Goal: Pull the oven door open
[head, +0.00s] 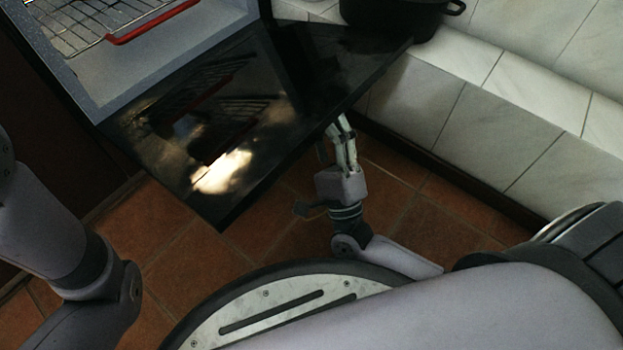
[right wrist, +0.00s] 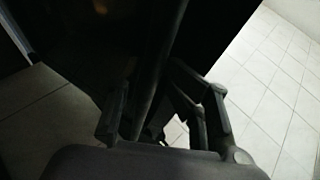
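The oven door (head: 255,95) is a dark glossy panel. In the head view it is swung down, well open, and stands out from the oven (head: 160,50). My right gripper (head: 338,122) is at the door's outer edge, its fingertips partly hidden under it. In the right wrist view a dark bar (right wrist: 162,70), which looks like the door handle, runs between the two fingers of my right gripper (right wrist: 152,85). That view is too dark to show whether both fingers press on it. My left arm shows at the left edge of the head view; its gripper is out of frame.
A wire rack (head: 85,22) with a red front edge sits inside the oven. A black pot (head: 395,14) stands on a white tiled ledge (head: 475,72) beyond the door. The tiled ledge wall is close to my right gripper. Terracotta floor (head: 180,235) is clear below the door.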

